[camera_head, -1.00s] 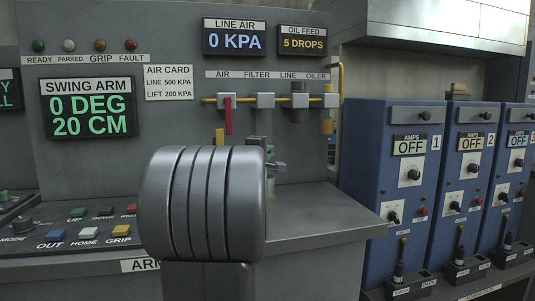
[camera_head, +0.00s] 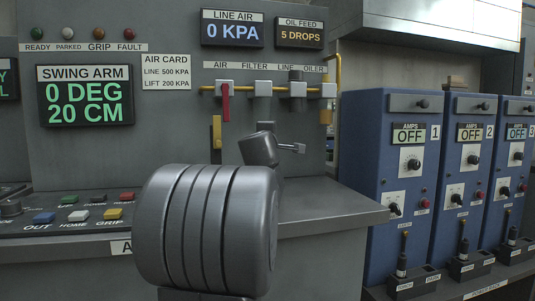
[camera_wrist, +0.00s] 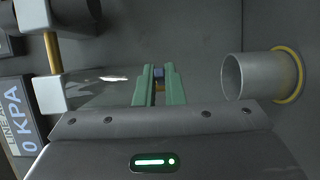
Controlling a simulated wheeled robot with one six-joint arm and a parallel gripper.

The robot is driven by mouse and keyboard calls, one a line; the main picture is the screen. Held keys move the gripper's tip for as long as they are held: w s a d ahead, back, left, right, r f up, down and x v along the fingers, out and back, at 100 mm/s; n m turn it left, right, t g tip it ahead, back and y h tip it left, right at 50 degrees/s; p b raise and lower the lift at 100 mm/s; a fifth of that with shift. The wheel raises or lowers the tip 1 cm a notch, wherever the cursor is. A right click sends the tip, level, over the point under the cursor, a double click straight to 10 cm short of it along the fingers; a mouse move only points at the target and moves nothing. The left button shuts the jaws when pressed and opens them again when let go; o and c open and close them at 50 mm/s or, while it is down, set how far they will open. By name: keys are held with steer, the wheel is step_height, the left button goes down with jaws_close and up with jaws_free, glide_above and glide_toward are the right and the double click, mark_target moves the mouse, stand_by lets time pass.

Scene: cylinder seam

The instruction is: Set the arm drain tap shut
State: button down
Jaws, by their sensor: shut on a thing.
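In the wrist view, my gripper (camera_wrist: 158,85) has its two green fingers close together on a small dark blue piece (camera_wrist: 158,73), with a bit of orange below it. Most of the held piece is hidden, and I cannot tell whether it is the drain tap. In the head view, my grey wrist (camera_head: 258,148) is in front of the panel, below the filter; my fingertips cannot be made out there. A yellow handle (camera_head: 216,133) hangs upright on the panel, left of my wrist. No label naming the drain tap is readable.
A red lever (camera_head: 225,103) hangs down on the yellow air line, above the yellow handle. The line air display (camera_head: 233,30) reads 0 KPA. In the wrist view, a grey open cup (camera_wrist: 248,76) with a yellow ring is right of my fingers. Blue cabinets (camera_head: 393,240) stand right.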

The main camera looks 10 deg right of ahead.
steer(key=shift+w+d+f+n+y+b, duration=0.15)
steer(key=shift+d+n+y+b, duration=0.15)
steer(key=shift+y, duration=0.15)
steer(key=shift+s+d+f+n+y+b, duration=0.15)
steer(key=shift+n+y, duration=0.15)
steer(key=shift+y, duration=0.15)
steer(key=w+d+n+g+y+p, duration=0.1)
steer(key=n+y+p, duration=0.3)
steer(key=p, duration=0.3)
steer(key=w+d+n+g+y+p, duration=0.1)
steer(key=w+n+g+y+p, duration=0.1)
steer(key=n+y+p, duration=0.2)
steer(key=w+d+n+g+y+p, duration=0.1)
steer(key=n+y+p, duration=0.3)
steer(key=y+p, duration=0.5)
steer(key=shift+w+d+r+p, duration=0.3)
steer(key=shift+r+p, duration=0.1)
steer(key=shift+p, duration=0.85)
steer(key=shift+f+g+y, duration=0.1)
steer(key=shift+g+y, duration=0.3)
steer(key=shift+g, duration=0.1)
steer(key=c, duration=1.8)
jaws_free()
steer(key=shift+w+a, duration=0.1)
